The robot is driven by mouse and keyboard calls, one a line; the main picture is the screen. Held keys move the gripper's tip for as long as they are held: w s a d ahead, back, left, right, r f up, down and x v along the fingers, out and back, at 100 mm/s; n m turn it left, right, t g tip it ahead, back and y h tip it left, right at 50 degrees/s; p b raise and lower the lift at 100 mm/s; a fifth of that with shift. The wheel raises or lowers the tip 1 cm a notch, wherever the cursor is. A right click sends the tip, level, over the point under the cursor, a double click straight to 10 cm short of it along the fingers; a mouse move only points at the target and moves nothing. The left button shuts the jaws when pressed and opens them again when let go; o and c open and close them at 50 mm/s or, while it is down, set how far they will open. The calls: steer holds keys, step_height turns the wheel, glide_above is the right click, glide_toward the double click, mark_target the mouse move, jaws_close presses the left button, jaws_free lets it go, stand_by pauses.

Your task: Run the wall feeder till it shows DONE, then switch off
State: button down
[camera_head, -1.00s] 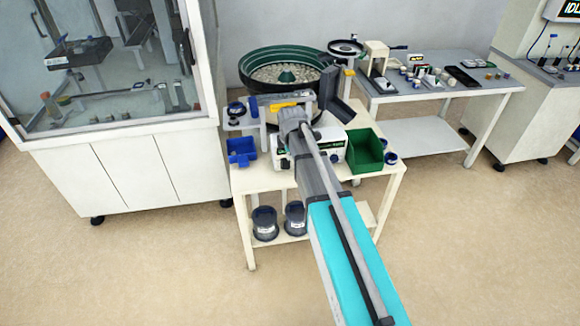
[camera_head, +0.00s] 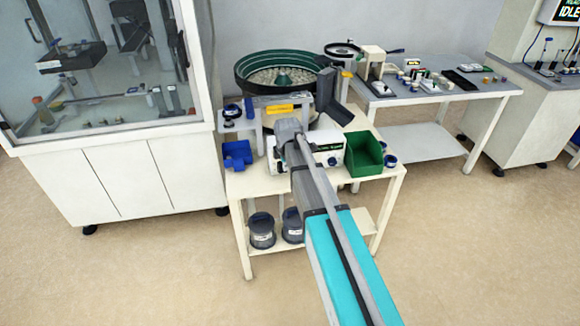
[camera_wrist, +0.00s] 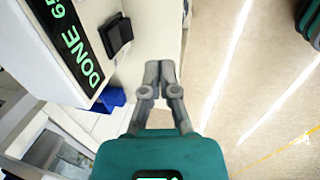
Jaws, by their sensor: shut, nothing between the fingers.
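The bowl feeder nearest the wall has a dark green rim (camera_head: 240,88) and many small pale parts inside. Its white controller (camera_head: 327,153) sits on the table below, partly hidden by my arm. In the wrist view, the controller's display (camera_wrist: 72,40) shows green text reading DONE and a number starting 65, cut off by the edge. A black rocker switch (camera_wrist: 117,36) is beside the display; I cannot tell which way it is set. My gripper (camera_wrist: 161,68) is shut and empty, just off the controller face, apart from the switch. In the head view my arm hides the fingers.
A blue bin (camera_head: 237,154) stands left of the controller, and a green bin (camera_head: 364,154) right of it. A dark chute (camera_head: 330,95) hangs above. A glazed cabinet (camera_head: 110,165) is at left, another bench (camera_head: 460,85) at right. Floor in front is clear.

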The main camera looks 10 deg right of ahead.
steer(key=shift+b+x, duration=2.25)
steer(key=shift+x, duration=0.3)
steer(key=shift+w+f+b, duration=0.25)
steer(key=shift+w+f, duration=0.05)
steer(key=shift+w, duration=0.6)
steer(key=shift+w+f+b, duration=0.25)
steer(key=shift+w, duration=0.7)
steer(key=shift+a, duration=0.15)
